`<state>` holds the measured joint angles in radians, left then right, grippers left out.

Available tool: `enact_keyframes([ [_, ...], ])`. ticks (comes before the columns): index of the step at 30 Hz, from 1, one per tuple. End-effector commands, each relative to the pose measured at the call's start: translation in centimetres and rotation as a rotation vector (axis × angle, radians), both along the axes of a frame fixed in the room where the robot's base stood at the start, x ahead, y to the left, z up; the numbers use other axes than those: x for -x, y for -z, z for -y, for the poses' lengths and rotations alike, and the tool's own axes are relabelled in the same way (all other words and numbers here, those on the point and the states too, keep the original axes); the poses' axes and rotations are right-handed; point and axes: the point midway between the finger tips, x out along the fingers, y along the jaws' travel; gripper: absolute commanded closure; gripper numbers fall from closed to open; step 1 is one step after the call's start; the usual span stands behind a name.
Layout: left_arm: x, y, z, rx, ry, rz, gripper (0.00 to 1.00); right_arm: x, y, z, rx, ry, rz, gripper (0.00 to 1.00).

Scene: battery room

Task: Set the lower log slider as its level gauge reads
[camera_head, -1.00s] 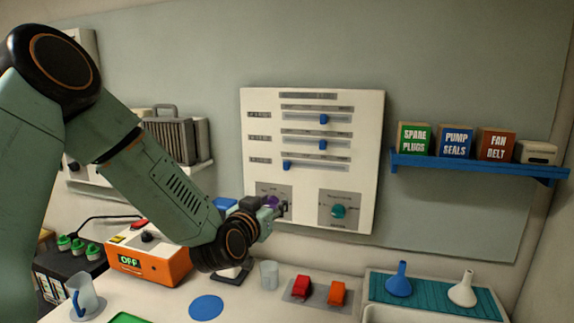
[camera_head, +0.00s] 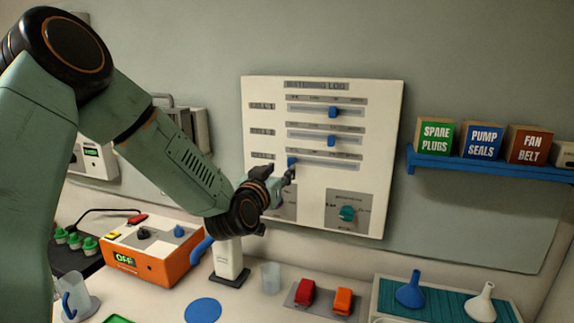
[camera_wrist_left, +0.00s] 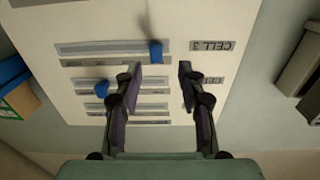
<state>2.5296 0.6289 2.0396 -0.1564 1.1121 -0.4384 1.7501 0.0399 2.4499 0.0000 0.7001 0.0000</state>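A white log panel (camera_head: 375,95) on the wall has three horizontal sliders with blue knobs, labelled by cell. The lower slider's knob (camera_head: 292,161) is at the left end of its slot. The top knob (camera_head: 332,112) and middle knob (camera_head: 332,140) stand right of their slots' centres. My left gripper (camera_head: 291,174) is just below the lower knob. In the left wrist view, turned upside down, this gripper (camera_wrist_left: 158,72) is open and empty, with the lower knob (camera_wrist_left: 155,52) just beyond its fingertips. I cannot make out the level gauge. My right gripper is not in view.
A teal dial (camera_head: 347,213) sits at the panel's lower right; another dial plate is partly hidden by my gripper. A blue shelf (camera_head: 480,165) with boxes is at right. An orange power unit (camera_head: 150,262), a cup (camera_head: 270,277) and red and orange blocks stand below.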

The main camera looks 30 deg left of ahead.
Motion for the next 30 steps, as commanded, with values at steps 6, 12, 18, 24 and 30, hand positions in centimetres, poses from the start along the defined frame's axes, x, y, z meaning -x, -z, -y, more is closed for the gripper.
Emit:
enact_keyframes([
  [6, -3.0, 0.0, -0.7, -0.003, 0.000, -0.002, 0.60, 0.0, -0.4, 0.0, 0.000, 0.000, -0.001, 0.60],
  [12, -4.6, 0.0, -1.1, -0.001, 0.001, -0.001, 0.60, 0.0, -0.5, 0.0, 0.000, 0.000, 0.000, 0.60],
  [18, -5.1, 0.0, -1.2, 0.001, 0.000, -0.001, 0.60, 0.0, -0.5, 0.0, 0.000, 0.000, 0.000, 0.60],
  [24, -5.2, 0.0, -1.2, 0.001, 0.001, -0.001, 0.64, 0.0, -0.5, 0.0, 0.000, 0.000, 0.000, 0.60],
  [30, -5.2, 0.0, -1.2, 0.000, 0.001, -0.001, 0.81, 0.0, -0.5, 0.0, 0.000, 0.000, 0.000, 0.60],
])
